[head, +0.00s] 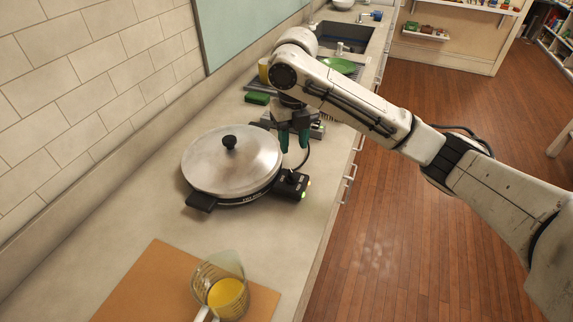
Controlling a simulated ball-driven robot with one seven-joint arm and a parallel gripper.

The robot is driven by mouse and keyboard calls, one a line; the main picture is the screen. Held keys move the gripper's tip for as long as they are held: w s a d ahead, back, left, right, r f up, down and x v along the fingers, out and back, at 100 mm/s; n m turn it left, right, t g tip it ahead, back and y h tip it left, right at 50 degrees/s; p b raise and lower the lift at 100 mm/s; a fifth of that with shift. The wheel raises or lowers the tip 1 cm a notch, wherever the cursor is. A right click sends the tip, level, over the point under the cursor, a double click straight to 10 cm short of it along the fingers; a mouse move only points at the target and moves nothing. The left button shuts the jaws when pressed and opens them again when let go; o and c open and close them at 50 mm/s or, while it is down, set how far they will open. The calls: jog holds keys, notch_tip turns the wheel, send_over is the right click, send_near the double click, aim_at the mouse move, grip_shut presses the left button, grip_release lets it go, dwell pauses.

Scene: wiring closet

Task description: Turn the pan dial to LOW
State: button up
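A round electric pan (233,165) with a silver lid and a black knob on top stands on the counter. Its black control box (291,184) sticks out at the right side, with small green lights and a cord. The dial on the box is too small to read, so its setting cannot be told. My gripper (294,147) points down behind the control box, above the counter. Its two teal fingertips are apart with nothing seen between them, and they look clear of the box.
A measuring cup (222,291) with yellow liquid stands on an orange-brown board (150,285) in front. A green sponge (257,98), a yellow cup (264,70), a green plate (339,65) and a sink (343,37) lie farther back. A tiled wall bounds the left; the wooden floor is open at right.

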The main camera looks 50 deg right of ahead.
aim_at(292, 173)
notch_tip(292, 173, down, 10)
jog(key=shift+p, duration=0.65)
grip_shut()
